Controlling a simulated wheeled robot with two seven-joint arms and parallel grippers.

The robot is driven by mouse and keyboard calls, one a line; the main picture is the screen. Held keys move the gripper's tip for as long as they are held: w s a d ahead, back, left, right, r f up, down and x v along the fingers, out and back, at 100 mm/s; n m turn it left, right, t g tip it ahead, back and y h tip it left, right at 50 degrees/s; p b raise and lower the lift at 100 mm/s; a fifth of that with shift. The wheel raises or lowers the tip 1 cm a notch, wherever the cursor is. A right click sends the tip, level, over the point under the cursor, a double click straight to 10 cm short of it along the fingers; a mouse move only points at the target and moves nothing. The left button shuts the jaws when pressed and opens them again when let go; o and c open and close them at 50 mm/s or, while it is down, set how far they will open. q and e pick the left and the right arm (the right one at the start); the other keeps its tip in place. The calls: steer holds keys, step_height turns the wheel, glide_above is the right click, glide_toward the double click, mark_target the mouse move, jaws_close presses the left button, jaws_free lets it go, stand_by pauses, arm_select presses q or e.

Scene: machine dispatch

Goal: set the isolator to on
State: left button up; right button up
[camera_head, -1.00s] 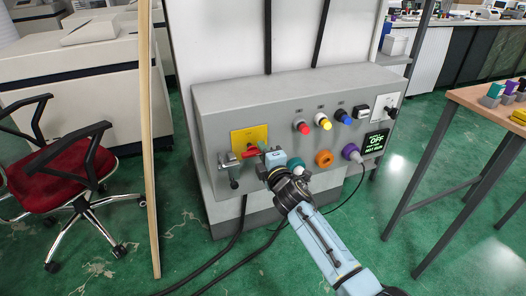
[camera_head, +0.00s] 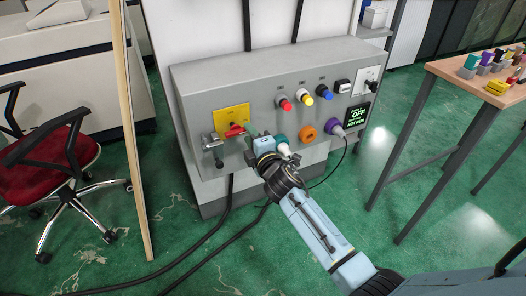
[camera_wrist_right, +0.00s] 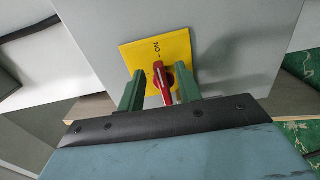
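The isolator is a red handle (camera_head: 235,130) on a yellow plate (camera_head: 232,115) at the left of the grey machine panel. In the right wrist view the red handle (camera_wrist_right: 163,82) lies between the two green fingers of my right gripper (camera_wrist_right: 160,92). The fingers are apart, with a visible gap at the left of the handle; I cannot tell whether the right finger touches it. An "ON" mark shows on the yellow plate (camera_wrist_right: 180,45). In the head view my right gripper (camera_head: 247,134) is just right of the handle. The panel screen (camera_head: 357,116) reads OFF. My left gripper is not in view.
Red (camera_head: 285,105), yellow (camera_head: 306,99) and blue (camera_head: 325,92) buttons and an orange ring (camera_head: 306,133) are on the panel. A wooden post (camera_head: 132,130) and red chair (camera_head: 45,155) stand left. A wooden table (camera_head: 470,82) stands right. Black cables cross the floor.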

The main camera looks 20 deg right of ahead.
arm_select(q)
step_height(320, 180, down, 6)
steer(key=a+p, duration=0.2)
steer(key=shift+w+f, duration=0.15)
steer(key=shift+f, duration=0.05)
arm_select(e)
steer(key=s, duration=1)
steer(key=shift+d, duration=0.2)
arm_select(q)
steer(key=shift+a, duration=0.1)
arm_select(e)
steer(key=shift+s, duration=0.15)
